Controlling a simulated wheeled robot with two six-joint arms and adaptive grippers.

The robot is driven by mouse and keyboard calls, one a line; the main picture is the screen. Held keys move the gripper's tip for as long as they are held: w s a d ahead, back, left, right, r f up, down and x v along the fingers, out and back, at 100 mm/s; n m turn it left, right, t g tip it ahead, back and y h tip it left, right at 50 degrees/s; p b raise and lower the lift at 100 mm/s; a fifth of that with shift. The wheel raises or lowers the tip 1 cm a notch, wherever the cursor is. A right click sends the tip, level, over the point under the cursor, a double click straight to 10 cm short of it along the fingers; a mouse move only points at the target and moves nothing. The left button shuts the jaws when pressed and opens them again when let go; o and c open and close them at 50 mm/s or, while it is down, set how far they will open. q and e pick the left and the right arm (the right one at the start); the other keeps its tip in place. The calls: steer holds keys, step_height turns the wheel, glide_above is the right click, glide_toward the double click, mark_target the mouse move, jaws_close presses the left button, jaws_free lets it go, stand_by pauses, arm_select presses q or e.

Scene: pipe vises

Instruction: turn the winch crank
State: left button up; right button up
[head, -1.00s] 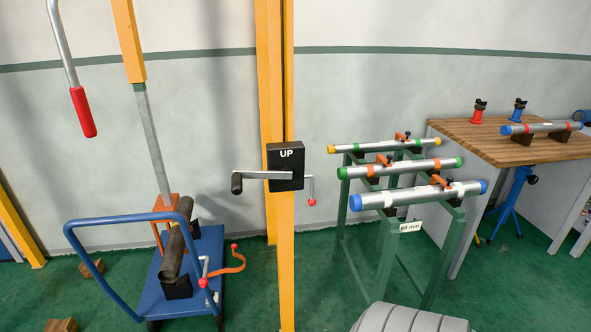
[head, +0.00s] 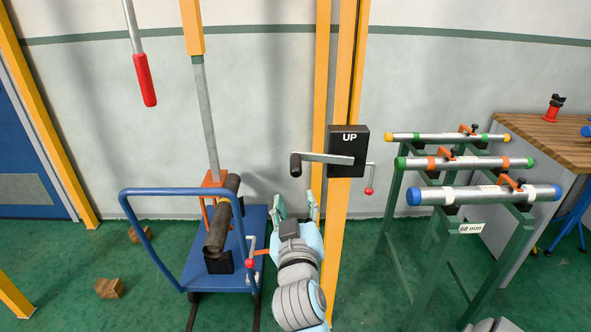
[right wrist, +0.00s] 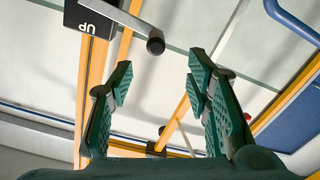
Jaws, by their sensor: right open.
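The winch is a black box (head: 348,151) marked UP on a yellow post. Its crank arm (head: 326,158) reaches out to the left and ends in a black grip (head: 296,165). In the right wrist view the crank grip (right wrist: 155,43) shows above and between the fingers, near the black box (right wrist: 91,17), which appears upside down. My right gripper (head: 296,204) is open and empty, below the crank grip and apart from it. Its green fingers (right wrist: 161,84) are spread in the right wrist view. My left gripper is not in view.
A blue cart (head: 186,192) carrying a dark pipe (head: 222,214) stands left of my right arm. A green rack (head: 391,205) with several capped pipes stands to the right. A red-handled lever (head: 146,80) hangs at the upper left. Wooden blocks (head: 109,288) lie on the floor.

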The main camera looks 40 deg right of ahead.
mark_target(296, 167)
steer(key=x, duration=1.4)
steer(key=shift+d+r+b, duration=0.2)
steer(key=shift+r+b, duration=0.2)
steer(key=shift+c, duration=0.2)
jaws_close()
